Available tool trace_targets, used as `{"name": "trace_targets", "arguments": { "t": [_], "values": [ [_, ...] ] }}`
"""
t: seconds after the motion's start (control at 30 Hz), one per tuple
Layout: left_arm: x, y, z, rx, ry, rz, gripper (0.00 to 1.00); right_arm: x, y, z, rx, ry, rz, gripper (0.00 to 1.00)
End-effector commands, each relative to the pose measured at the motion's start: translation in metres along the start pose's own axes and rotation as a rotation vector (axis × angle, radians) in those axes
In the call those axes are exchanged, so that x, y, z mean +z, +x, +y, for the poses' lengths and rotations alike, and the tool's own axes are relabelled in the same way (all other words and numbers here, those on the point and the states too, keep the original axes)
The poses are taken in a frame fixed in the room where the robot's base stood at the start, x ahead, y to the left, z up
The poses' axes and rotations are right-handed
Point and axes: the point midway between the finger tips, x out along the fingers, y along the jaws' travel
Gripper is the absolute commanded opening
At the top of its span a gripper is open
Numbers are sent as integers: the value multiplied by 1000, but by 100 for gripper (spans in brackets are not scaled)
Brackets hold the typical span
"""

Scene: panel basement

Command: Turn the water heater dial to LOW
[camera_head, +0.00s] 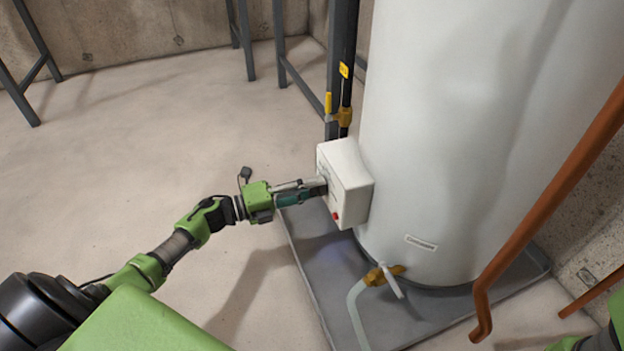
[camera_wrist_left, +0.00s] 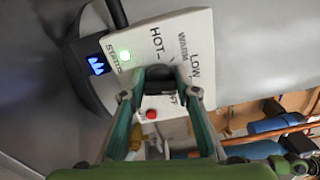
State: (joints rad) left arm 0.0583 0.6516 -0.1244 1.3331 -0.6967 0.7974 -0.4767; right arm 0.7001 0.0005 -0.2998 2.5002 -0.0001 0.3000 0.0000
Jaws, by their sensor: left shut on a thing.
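The white control box (camera_head: 345,190) is fixed to the side of the tall white water heater (camera_head: 450,120). In the left wrist view its panel (camera_wrist_left: 190,25) carries the words HOT, WARM and LOW, with another label partly hidden. The dark dial (camera_wrist_left: 159,73) sits below these words, between the fingertips of my left gripper (camera_wrist_left: 160,96). That gripper (camera_head: 322,187) is at the face of the box in the head view, shut on the dial. The fingers hide part of the dial, and I cannot tell exactly where it points.
A drain valve (camera_head: 385,275) with a hose sticks out low on the heater. A copper pipe (camera_head: 550,200) runs at right.

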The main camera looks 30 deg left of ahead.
Motion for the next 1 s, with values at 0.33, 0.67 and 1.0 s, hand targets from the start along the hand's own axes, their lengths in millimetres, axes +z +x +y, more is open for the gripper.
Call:
{"name": "trace_targets", "arguments": {
  "t": [0.33, 0.67, 1.0],
  "values": [
    [1, 0, 0, 0, -159, -2, 7, 6, 18, 4, 0, 0, 0, 40],
    [0, 0, 2, 1, -190, -1, 7, 7, 20, 4, 0, 0, 0, 40],
    [0, 0, 2, 1, -189, -1, 44, 7, 19, 4, 1, 1, -1, 40]
  ]
}}
